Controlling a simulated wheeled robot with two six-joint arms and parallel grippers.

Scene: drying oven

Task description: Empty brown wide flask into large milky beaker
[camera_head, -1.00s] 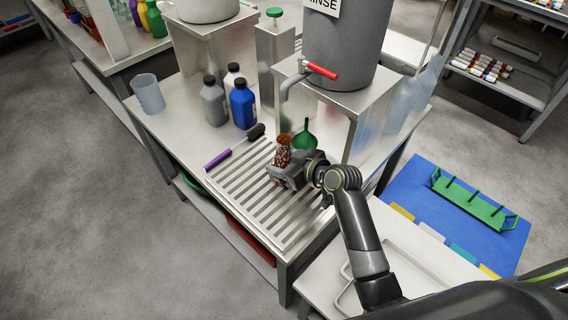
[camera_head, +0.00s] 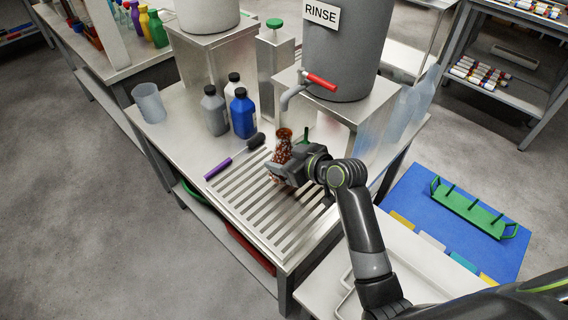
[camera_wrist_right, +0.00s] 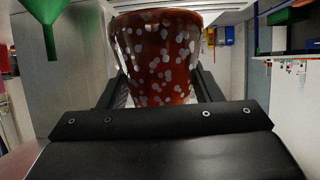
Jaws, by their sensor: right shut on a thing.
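The brown wide flask (camera_head: 283,144) is reddish brown with pale spots and stands upright in my right gripper (camera_head: 281,172), over the slatted drain rack. My right gripper is shut on it; in the right wrist view the flask (camera_wrist_right: 156,58) fills the space between the two fingers (camera_wrist_right: 160,92). Its contents cannot be seen. The large milky beaker (camera_head: 149,103) is a translucent, bluish-grey vessel standing at the left end of the steel table, well away from the flask. My left gripper is not in view.
The slatted rack (camera_head: 262,205) holds a purple-handled brush (camera_head: 232,162) at its back edge. The rinse tank's red tap (camera_head: 320,81) overhangs behind. A green funnel (camera_wrist_right: 47,22) is close to the flask.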

